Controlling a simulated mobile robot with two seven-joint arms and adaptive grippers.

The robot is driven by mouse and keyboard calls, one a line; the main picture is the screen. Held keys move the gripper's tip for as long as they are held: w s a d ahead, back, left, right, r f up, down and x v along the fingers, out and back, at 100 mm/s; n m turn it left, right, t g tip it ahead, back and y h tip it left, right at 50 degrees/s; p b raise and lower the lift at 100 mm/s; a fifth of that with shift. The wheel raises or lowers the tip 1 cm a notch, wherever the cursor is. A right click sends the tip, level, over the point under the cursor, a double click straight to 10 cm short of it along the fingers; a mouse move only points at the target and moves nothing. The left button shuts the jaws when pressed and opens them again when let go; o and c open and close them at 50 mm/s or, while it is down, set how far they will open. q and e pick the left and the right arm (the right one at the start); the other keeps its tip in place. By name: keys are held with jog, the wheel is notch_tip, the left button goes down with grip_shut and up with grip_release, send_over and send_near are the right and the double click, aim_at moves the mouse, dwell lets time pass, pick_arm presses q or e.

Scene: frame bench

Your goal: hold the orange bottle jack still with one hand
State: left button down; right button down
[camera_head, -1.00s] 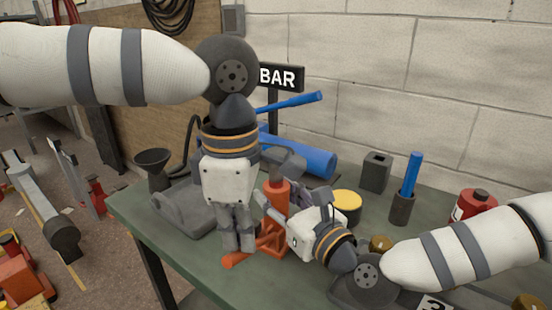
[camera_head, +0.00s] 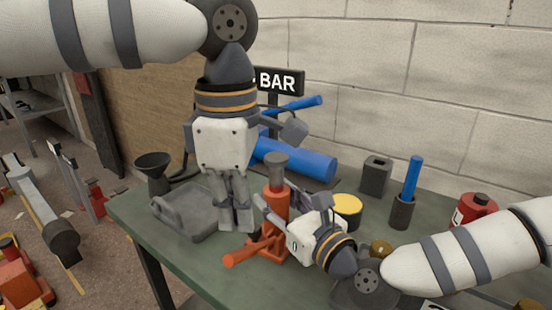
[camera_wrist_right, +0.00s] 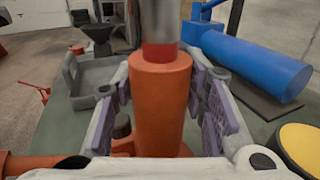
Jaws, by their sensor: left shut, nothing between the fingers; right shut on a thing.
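The orange bottle jack (camera_head: 277,206) stands upright on the green bench, with a grey top and an orange tube (camera_head: 243,252) low at its front left. My right gripper (camera_head: 284,207) is shut around the jack's body from the right. In the right wrist view the jack's body (camera_wrist_right: 160,100) fills the space between the purple-padded fingers of the same gripper (camera_wrist_right: 161,97). My left gripper (camera_head: 237,226) points down, shut and empty, just left of the jack in the picture. Whether it touches the jack cannot be told.
A grey tray (camera_head: 180,212) and a black funnel (camera_head: 153,170) are left of the jack. A blue cylinder (camera_head: 300,161) lies behind it. A yellow-lidded tin (camera_head: 347,208), grey block (camera_head: 375,177), blue rod in a holder (camera_head: 404,210) and red can (camera_head: 474,207) stand right.

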dwell(0.9)
jog(key=c, duration=0.9)
grip_release()
